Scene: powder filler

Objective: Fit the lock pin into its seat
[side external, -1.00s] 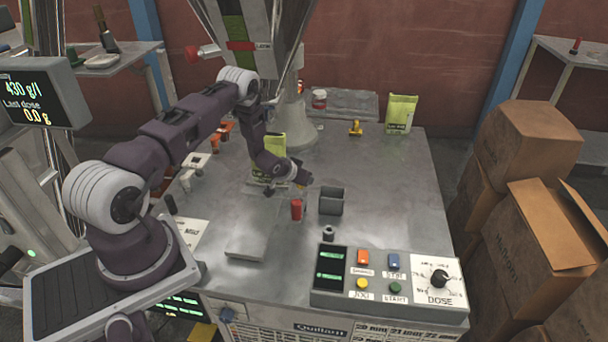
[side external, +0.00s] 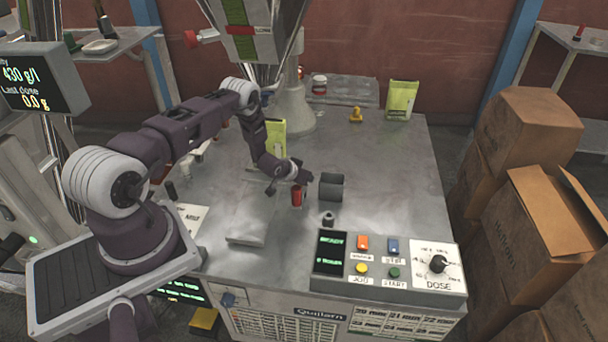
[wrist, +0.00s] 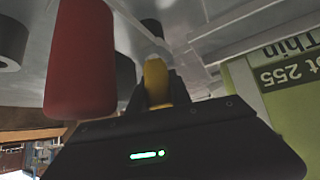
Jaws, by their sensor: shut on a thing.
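My gripper (wrist: 157,88) is shut on a yellow piece with a pale tip (wrist: 155,78), which I take to be the lock pin. In the side view my gripper (side external: 304,175) is low over the table, and the pin is too small there to make out clearly. A red cylinder (side external: 297,197) stands just below and beside the gripper; it looms large at the left of the wrist view (wrist: 80,60). A dark grey cylindrical part (side external: 331,187) is just right of it. I cannot tell which part is the seat, or whether the pin tip touches anything.
A small dark ring-shaped part (side external: 328,219) is in front, near the control box (side external: 390,268). A green bag (side external: 275,138) stands behind the gripper, and a flat grey slab (side external: 250,215) lies to its left. The table's right side is mostly clear.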

